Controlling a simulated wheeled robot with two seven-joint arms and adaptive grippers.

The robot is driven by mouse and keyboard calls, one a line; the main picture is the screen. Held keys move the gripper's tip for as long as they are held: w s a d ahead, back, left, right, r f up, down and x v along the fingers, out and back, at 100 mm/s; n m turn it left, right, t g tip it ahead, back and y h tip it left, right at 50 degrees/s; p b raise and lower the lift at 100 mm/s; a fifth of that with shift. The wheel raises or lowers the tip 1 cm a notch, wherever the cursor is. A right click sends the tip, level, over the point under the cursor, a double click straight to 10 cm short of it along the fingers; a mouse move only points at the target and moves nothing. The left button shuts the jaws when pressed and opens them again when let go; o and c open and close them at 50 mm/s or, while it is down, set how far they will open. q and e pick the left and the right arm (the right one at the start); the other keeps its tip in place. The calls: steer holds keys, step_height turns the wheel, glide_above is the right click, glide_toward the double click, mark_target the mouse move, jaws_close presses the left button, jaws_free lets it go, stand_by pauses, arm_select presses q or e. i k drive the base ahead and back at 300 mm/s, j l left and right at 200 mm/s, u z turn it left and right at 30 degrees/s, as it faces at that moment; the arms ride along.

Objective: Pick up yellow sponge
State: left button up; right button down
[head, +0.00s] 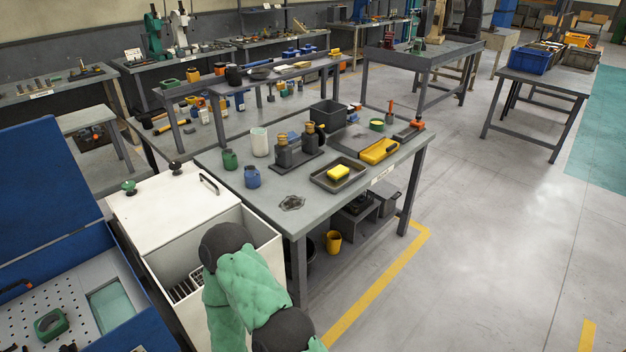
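A small yellow sponge (338,172) lies in a shallow dark tray (322,182) near the front right part of the grey workbench (225,168). The sponge shows fully, with nothing covering it. Neither of my grippers shows. Only a green-covered arm of mine with dark joints is in view at the bottom, in front of the white cabinet and well short of the sponge.
A larger yellow object (380,151) lies right of the tray. Dark bottles (283,153) on a stand, a white cylinder (260,142), a green jar (230,160) and a blue mug (252,177) stand to the left. A white cabinet (165,205) adjoins the bench. Open floor lies right.

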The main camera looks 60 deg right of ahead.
mark_target(335, 174)
steer(key=z, duration=2.15)
steer(key=i+l, duration=0.35)
steer(key=i, duration=0.2)
steer(key=i+l, duration=0.35)
steer(key=i, duration=0.2)
